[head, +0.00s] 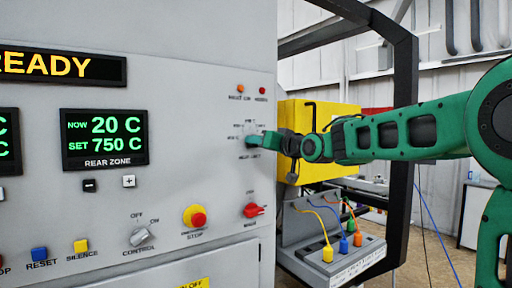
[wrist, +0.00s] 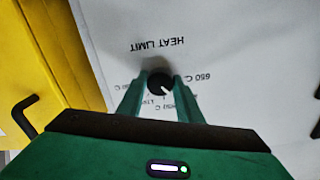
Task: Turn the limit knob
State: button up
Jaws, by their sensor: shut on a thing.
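The limit knob (wrist: 160,84) is a small round black knob with a light pointer mark, on the pale panel under upside-down "HEAT LIMIT" lettering in the wrist view. My gripper (wrist: 160,97) has its two green fingers on either side of the knob and is shut on it. In the head view my gripper (head: 254,141) reaches the right part of the furnace panel from the right, and its fingers hide most of the knob. Temperature labels ring the knob; some are hidden by the fingers.
A red main switch (head: 253,210), a yellow-and-red stop button (head: 195,216) and a control knob (head: 139,237) sit lower on the panel. A yellow box (head: 335,112) and a dark frame (head: 404,120) stand right of it. Coloured plugs (head: 328,253) stand below.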

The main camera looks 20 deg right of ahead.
jog(key=shift+d+f, duration=0.1)
jog(key=o, duration=1)
jog(key=shift+o, duration=0.2)
jog(key=shift+s, duration=0.1)
jog(key=v, duration=1)
jog(key=shift+s, duration=0.2)
jog(key=shift+d, duration=0.1)
